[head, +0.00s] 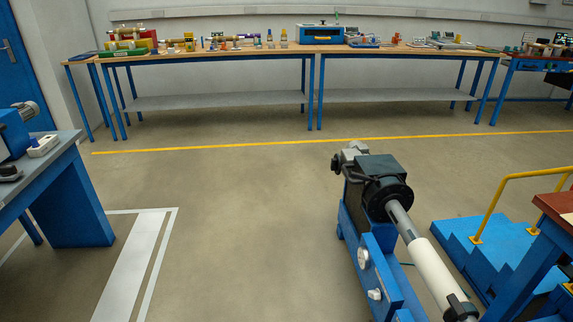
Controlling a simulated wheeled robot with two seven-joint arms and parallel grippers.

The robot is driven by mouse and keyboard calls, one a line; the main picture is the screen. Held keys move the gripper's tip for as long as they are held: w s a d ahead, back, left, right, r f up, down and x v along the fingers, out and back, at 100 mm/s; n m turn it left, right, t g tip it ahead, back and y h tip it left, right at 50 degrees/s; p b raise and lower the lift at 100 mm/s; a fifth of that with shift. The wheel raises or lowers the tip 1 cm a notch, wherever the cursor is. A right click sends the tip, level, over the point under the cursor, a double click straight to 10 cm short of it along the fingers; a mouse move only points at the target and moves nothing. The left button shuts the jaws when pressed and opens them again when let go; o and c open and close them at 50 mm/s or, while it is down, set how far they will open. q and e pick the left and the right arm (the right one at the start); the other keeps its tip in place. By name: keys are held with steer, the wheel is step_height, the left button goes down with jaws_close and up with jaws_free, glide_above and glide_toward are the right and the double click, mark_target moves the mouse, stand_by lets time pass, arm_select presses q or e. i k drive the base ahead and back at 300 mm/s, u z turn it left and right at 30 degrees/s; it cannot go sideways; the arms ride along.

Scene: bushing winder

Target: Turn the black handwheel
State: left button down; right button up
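A blue winding machine (374,255) stands on the floor at the lower right of the head view. A dark headstock (377,167) sits at its far end. A small dark round part (337,164) sticks out at the left of the headstock; it may be the black handwheel, but it is too small to be sure. A larger black disc (388,196) faces me around a grey shaft (400,218). The shaft carries a white cylinder (435,273). Neither of my grippers is in view.
Blue steps (482,246) with a yellow handrail (493,203) stand right of the machine. A blue workbench (68,195) is at the left. Long tables (210,54) with parts line the back wall. The floor (250,220) left of the machine is clear.

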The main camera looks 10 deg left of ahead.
mark_target(335, 162)
steer(key=u, duration=0.95)
steer(key=i, duration=4)
